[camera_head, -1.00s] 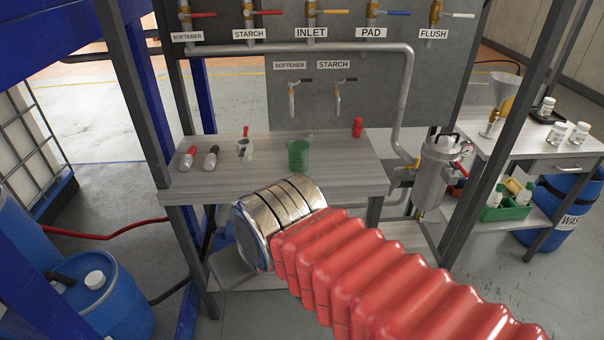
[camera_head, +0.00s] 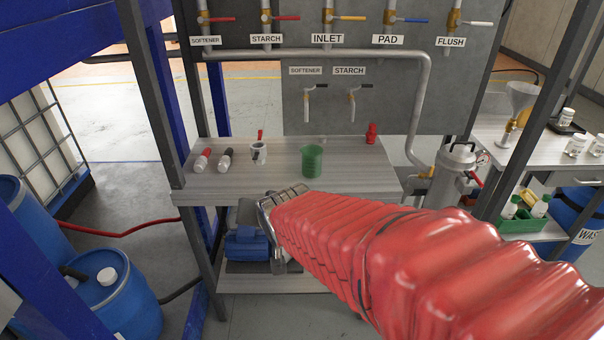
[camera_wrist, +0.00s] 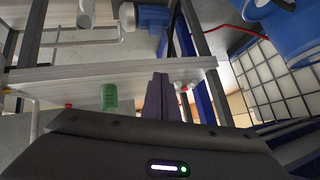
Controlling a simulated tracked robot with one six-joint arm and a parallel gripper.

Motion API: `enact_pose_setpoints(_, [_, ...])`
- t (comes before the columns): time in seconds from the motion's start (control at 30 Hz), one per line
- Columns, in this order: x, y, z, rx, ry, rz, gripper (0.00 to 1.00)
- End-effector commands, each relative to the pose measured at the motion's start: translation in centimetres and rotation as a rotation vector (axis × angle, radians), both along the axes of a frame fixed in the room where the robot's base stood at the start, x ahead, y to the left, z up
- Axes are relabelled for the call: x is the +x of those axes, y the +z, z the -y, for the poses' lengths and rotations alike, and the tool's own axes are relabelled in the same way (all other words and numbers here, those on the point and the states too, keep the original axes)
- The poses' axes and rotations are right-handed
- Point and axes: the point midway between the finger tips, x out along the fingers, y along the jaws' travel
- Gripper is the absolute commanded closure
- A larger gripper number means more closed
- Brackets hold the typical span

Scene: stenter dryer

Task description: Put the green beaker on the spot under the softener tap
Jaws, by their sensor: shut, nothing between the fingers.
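No marked spot can be made out on the table below that tap. In the wrist view, which looks upside down, the green beaker (camera_wrist: 109,97) shows left of my gripper (camera_wrist: 161,97), apart from it. My gripper's dark fingers are together and empty. In the head view the fingers are hidden behind my red-sleeved arm, near the table's front edge.
A red object (camera_head: 371,134) stands at the back right. A starch tap (camera_head: 352,104) hangs right of the softener tap. A metal filter housing (camera_head: 455,176) stands right of the table.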

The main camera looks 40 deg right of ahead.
Motion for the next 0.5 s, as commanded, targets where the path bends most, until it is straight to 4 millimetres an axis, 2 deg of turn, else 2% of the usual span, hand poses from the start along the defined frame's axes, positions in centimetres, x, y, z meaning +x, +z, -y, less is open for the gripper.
enact_pose_setpoints(0.2, [3.5,-2.3,4.3,0.088,-0.162,0.136,1.00])
enact_pose_setpoints(0.5, [6.5,-5.2,9.5,0.248,-0.335,0.347,1.00])
